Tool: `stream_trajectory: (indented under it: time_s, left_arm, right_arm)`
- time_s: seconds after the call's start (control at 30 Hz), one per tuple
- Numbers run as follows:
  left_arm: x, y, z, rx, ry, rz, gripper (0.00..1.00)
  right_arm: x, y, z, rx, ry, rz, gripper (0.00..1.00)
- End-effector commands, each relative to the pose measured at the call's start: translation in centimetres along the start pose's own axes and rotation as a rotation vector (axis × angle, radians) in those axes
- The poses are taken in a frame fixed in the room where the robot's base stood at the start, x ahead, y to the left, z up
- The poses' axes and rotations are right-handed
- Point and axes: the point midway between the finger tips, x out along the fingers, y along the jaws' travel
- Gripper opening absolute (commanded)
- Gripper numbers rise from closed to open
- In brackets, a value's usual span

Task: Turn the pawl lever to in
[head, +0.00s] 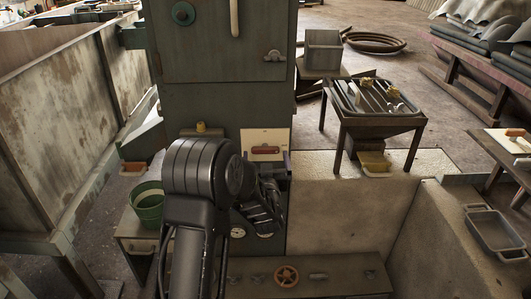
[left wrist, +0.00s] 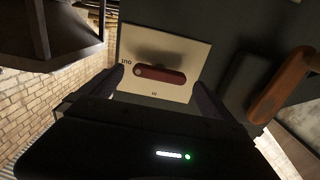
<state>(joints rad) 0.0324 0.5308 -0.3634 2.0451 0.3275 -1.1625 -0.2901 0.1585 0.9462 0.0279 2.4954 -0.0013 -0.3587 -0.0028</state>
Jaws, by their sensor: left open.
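The pawl lever (head: 266,150) is a short red-brown bar on a cream plate (head: 256,137) on the front of the dark green machine. In the left wrist view the lever (left wrist: 162,76) lies nearly level across the plate (left wrist: 180,48), its round pale-centred end at the left. In the head view my arm partly hides the left gripper (head: 272,188).
A second red-brown handle (left wrist: 282,85) sits to the right in the left wrist view. A green bucket (head: 147,204) stands left of my arm. A red-brown handwheel (head: 286,275) is low in front. A tray table (head: 373,118) stands beyond the low wall at the right.

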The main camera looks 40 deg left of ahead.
Motion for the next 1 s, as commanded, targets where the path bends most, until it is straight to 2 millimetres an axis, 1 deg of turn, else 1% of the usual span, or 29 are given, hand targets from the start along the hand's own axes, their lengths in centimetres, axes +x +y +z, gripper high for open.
stream_trajectory:
  time_s: [0.03, 0.1, 0.2, 0.3, 0.53, 1.0]
  left_arm:
    - [0.8, -0.1, 0.0, 0.002, 0.0, -0.001, 1.0]
    - [1.7, 0.0, 0.0, 0.001, 0.001, -0.001, 1.0]
    - [2.5, 0.0, 0.0, 0.0, 0.0, 0.001, 1.0]
    - [2.9, 0.0, 0.0, 0.0, 0.0, 0.0, 1.0]
    - [2.9, 0.0, 0.0, -0.001, -0.001, 0.001, 0.99]
    - [2.9, 0.0, 0.0, -0.001, -0.001, 0.001, 0.61]
  right_arm:
    - [-0.1, -0.1, 0.0, 0.0, 0.0, 0.0, 0.36]
    - [-0.2, -0.1, 0.0, 0.0, 0.0, 0.0, 0.36]
    - [-0.2, -0.1, 0.0, 0.0, 0.0, 0.0, 0.36]
    - [-0.2, -0.1, 0.0, 0.0, 0.0, 0.0, 0.36]
    - [-0.2, -0.1, 0.0, 0.0, 0.0, 0.0, 0.36]
    - [-0.2, -0.1, 0.0, 0.0, 0.0, 0.0, 0.36]
